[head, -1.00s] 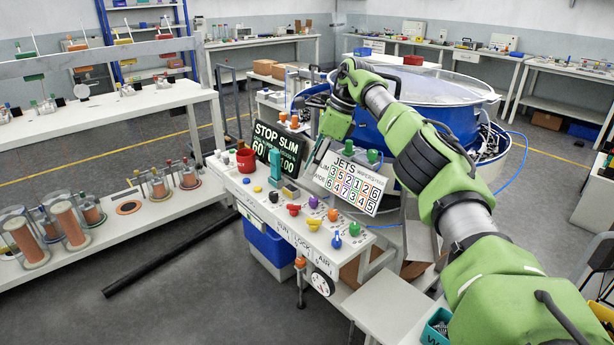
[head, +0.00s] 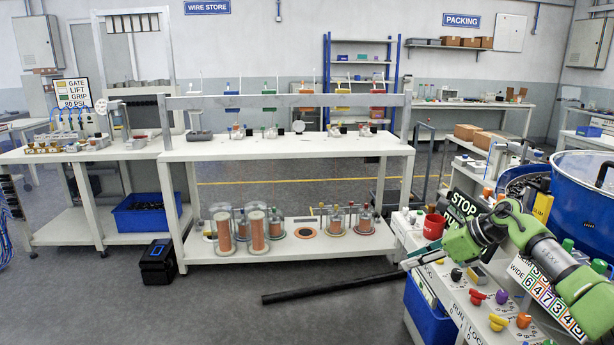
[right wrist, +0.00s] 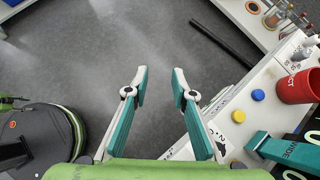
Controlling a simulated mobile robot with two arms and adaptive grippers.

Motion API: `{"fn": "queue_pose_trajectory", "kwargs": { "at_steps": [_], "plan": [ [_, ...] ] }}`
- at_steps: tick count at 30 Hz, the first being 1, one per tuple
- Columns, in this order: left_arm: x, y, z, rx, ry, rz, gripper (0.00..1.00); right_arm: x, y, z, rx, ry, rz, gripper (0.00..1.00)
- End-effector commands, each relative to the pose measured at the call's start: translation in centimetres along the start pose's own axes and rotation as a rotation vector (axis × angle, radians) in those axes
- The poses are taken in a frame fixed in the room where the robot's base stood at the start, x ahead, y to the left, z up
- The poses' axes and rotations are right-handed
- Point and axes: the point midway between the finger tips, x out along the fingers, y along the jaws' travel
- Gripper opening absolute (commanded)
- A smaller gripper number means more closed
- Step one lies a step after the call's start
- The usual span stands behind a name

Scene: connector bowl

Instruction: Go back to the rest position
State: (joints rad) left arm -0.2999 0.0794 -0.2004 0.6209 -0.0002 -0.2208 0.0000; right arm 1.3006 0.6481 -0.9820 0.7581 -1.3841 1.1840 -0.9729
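My right arm comes in from the right in the head view, over the control bench (head: 468,325). Its gripper (head: 408,262) points left, past the bench's left edge and near the red cup (head: 434,226). In the right wrist view the two teal-and-grey fingers of the gripper (right wrist: 160,86) stand apart with only grey floor showing between them, so it is open and empty. The red cup also shows at the right of that view (right wrist: 297,87), clear of the fingers.
Coloured knobs (head: 497,322) and the black STOP sign (head: 462,207) crowd the bench beneath my right arm. A blue bin (head: 428,318) is below it. A black bar (head: 330,289) lies on the floor.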

Motion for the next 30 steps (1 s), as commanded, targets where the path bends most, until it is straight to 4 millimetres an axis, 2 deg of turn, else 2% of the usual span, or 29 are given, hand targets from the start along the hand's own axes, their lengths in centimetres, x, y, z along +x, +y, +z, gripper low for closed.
{"fn": "queue_pose_trajectory", "kwargs": {
  "at_steps": [1, 3, 6, 9, 11, 13, 15, 17, 20, 23, 26, 27, 29, 30],
  "plan": [
    [0.0, 0.0, 0.0, 0.000, 0.000, 0.000, 0.40, 3.3, 2.4, 1.4, 0.031, -0.085, 0.027, 0.24],
    [0.0, 0.0, 0.0, 0.000, 0.001, 0.000, 0.40, 6.7, 5.4, 4.2, 0.108, -0.228, 0.056, 0.24],
    [0.0, 0.0, 0.0, 0.000, 0.001, 0.000, 0.40, 9.8, 9.5, 7.5, 0.269, -0.429, 0.100, 0.24],
    [0.0, 0.0, 0.0, 0.000, 0.001, 0.000, 0.40, 11.1, 12.8, 9.8, 0.479, -0.615, 0.142, 0.24],
    [0.0, 0.0, 0.0, 0.000, 0.001, 0.000, 0.40, 11.2, 14.2, 10.6, 0.627, -0.716, 0.166, 0.24],
    [0.0, 0.0, 0.0, 0.000, 0.001, 0.000, 0.40, 11.0, 15.3, 10.8, 0.815, -0.822, 0.187, 0.24],
    [0.0, 0.0, 0.0, 0.000, 0.001, 0.000, 0.40, 10.5, 15.8, 10.1, 1.021, -0.916, 0.200, 0.24],
    [0.0, 0.0, 0.0, 0.000, 0.001, 0.000, 0.40, 9.9, 16.0, 8.9, 1.206, -0.985, 0.203, 0.24],
    [0.0, 0.0, 0.0, -0.001, 0.001, 0.000, 0.40, 9.1, 16.1, 5.3, 1.532, -1.074, 0.191, 0.24],
    [0.0, 0.0, 0.0, -0.001, 0.001, 0.000, 0.40, 8.5, 16.6, 0.2, 1.870, -1.133, 0.147, 0.24],
    [0.0, 0.0, 0.0, -0.001, 0.001, 0.000, 0.40, 8.0, 17.9, -6.1, 2.208, -1.158, 0.070, 0.24],
    [0.0, 0.0, 0.0, -0.001, 0.001, 0.000, 0.40, 7.8, 18.8, -8.8, 2.344, -1.159, 0.028, 0.24],
    [0.0, 0.0, 0.0, -0.001, 0.000, 0.000, 0.40, 7.3, 20.6, -12.9, 2.542, -1.149, -0.045, 0.24],
    [0.0, 0.0, 0.0, -0.001, 0.000, 0.000, 0.40, 7.0, 22.1, -15.6, 2.670, -1.136, -0.103, 0.24]
  ]
}}
